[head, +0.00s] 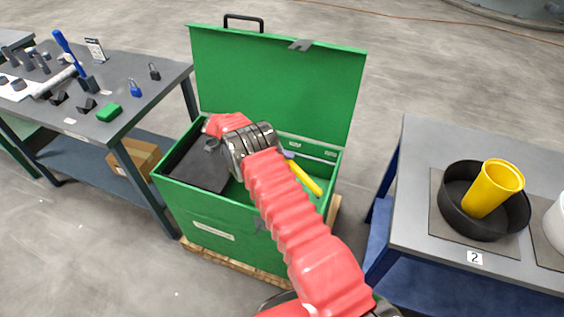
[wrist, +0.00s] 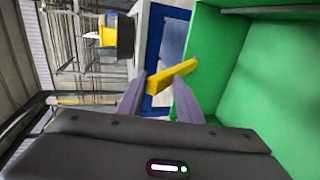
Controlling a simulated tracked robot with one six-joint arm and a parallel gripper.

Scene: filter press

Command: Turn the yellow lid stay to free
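The yellow lid stay (head: 305,177) shows at the right inside of the green box (head: 215,218), slanting down to the right. In the wrist view the yellow stay (wrist: 170,77) lies slantwise across the space at my fingertips. My gripper (wrist: 160,82) is open, its two grey fingers standing apart. One end of the stay is close to the left finger and the other passes by the right fingertip. I cannot tell whether they touch. In the head view my red-sleeved arm hides most of the gripper. The green lid (head: 275,85) stands open.
A dark tray (head: 197,165) is in the left of the box. A table with tools (head: 75,120) stands at left. At right, a table (head: 425,150) holds a black pan (head: 455,215) with a yellow cup (head: 494,188). Open floor lies behind the box.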

